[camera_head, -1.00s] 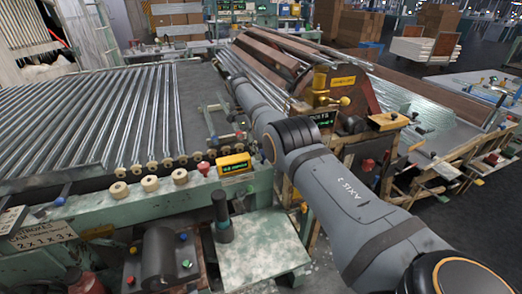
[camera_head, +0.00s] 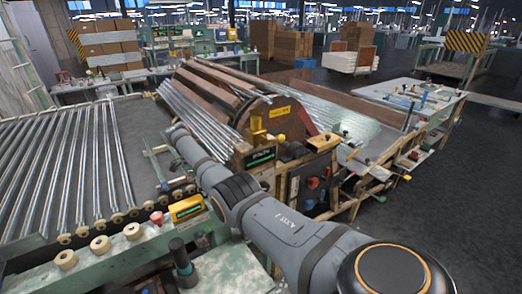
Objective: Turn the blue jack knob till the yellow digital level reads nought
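The yellow digital level (camera_head: 187,208) sits on the front rail of the roller bench, right of the red knob. Its green display is too small to read. A small blue knob (camera_head: 165,187) shows just behind it; I cannot tell if it is the jack knob. My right arm comes in from the lower right and bends beside the level, with its far link reaching up and left over the bench. No fingers show at its end, so my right gripper is not in view. My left arm and gripper are not in view.
A drum machine (camera_head: 268,122) with a second green display (camera_head: 261,156) stands behind my arm. Open floor (camera_head: 450,190) lies to the right.

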